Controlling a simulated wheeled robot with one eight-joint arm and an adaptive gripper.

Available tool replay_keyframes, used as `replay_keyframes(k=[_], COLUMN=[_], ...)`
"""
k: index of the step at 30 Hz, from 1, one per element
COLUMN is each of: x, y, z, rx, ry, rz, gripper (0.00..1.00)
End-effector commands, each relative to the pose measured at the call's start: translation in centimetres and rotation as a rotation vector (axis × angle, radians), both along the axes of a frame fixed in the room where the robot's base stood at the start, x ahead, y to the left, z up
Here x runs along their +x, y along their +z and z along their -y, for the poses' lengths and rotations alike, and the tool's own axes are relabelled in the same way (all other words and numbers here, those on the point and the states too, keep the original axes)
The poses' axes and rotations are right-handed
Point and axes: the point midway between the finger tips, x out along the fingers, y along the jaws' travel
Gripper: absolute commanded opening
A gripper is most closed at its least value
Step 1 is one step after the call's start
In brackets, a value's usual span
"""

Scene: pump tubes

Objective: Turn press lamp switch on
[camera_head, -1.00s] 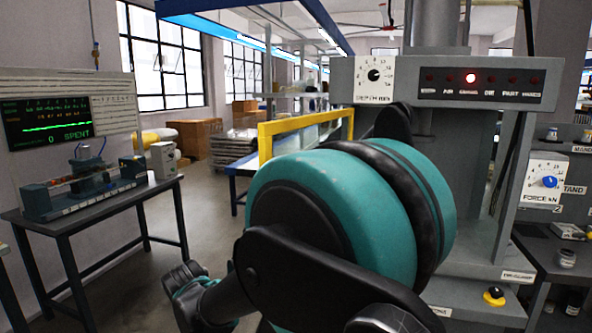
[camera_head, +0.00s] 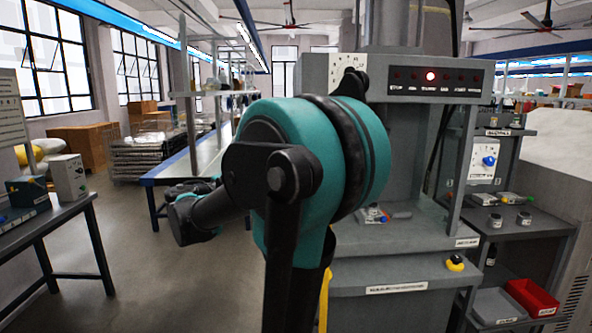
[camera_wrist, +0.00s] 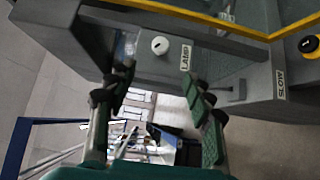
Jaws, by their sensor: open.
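The lamp switch (camera_wrist: 160,46) is a round white knob with a dark mark, on the grey side of the press beside a "LAMP" label (camera_wrist: 186,57) in the wrist view. My gripper (camera_wrist: 157,95) is open and empty; its dark left finger and green-padded right finger stand apart. The knob shows just above and between the fingers in the picture, with no contact visible. The grey press (camera_head: 410,150) stands behind my arm in the head view, with one red light (camera_head: 430,76) lit on its panel. The lamp switch is not seen there.
In the wrist view, a black knob with a yellow ring (camera_wrist: 308,43) sits near a "SLOW" label (camera_wrist: 280,82), and a yellow bar (camera_wrist: 225,22) crosses the top. In the head view, a side shelf (camera_head: 530,225) stands right of the press. Open floor (camera_head: 140,260) lies left.

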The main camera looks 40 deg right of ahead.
Motion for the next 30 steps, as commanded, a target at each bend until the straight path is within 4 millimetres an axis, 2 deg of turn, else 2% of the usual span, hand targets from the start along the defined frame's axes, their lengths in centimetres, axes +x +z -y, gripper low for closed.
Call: replay_keyframes(k=[21,27,30], x=[2.8,3.4,3.6], y=[-0.1,-0.1,-0.1], z=[12.3,14.6,15.1], rx=[0.003,0.003,0.003], ry=[-0.005,-0.003,-0.001], rz=[-0.001,-0.001,-0.001], gripper=[0.52,0.52,0.52])
